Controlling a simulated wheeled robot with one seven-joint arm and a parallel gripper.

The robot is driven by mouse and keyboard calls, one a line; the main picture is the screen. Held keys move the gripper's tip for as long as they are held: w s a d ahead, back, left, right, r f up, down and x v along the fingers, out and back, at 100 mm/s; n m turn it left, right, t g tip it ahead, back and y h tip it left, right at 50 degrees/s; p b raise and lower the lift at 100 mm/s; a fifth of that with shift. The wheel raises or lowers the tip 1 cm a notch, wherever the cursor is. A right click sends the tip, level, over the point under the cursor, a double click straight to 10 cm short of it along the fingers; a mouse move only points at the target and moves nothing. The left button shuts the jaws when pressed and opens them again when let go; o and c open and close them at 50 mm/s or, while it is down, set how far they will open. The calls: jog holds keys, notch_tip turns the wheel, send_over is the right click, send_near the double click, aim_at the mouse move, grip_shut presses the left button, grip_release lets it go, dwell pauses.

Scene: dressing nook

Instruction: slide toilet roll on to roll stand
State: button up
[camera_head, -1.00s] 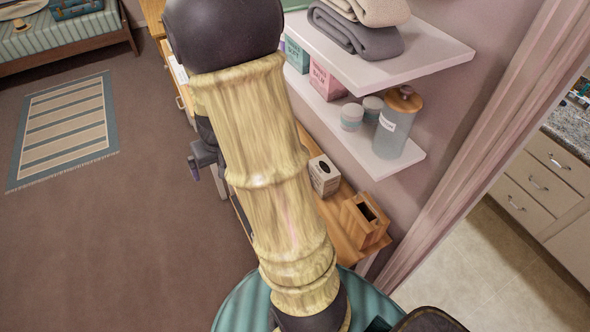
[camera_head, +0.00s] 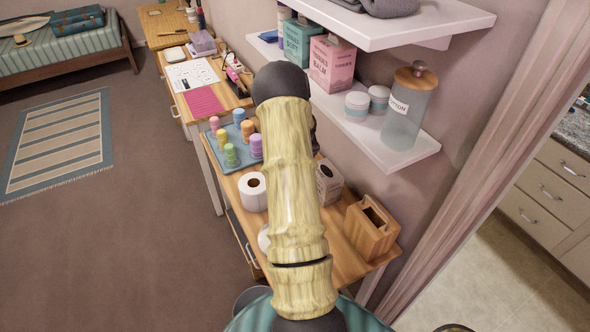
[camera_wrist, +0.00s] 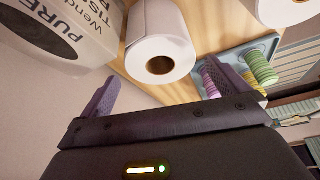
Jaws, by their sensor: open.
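A white toilet roll (camera_head: 252,190) stands upright on the wooden table, left of my arm in the head view. In the wrist view the toilet roll (camera_wrist: 160,42) is just beyond my gripper (camera_wrist: 163,92), its dark core hole facing the camera. My gripper is open and empty, its fingers spread apart; the head view hides it behind my arm. A white rounded thing (camera_head: 263,238) on the table is partly covered by my arm; I cannot tell whether it belongs to the roll stand. No roll stand is clearly visible.
A tissue box (camera_head: 328,182) stands right of my arm, with a wooden box (camera_head: 371,228) nearer. A blue tray (camera_head: 228,158) of colored stacks lies beyond the roll. A wall shelf (camera_head: 390,150) with jars overhangs the right side. Open floor lies left.

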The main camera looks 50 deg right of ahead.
jog(key=shift+x, duration=1.15)
jog(key=shift+w+d+p, duration=0.1)
jog(key=shift+p, duration=0.2)
jog(key=shift+w+p+x, duration=0.15)
jog(key=shift+p+x, duration=0.35)
jog(key=shift+x, duration=0.8)
jog(key=shift+w+p+x, duration=0.1)
jog(key=shift+p+x, duration=0.4)
jog(key=shift+x, duration=0.75)
jog(key=shift+d+r, duration=0.1)
jog(key=shift+d, duration=0.05)
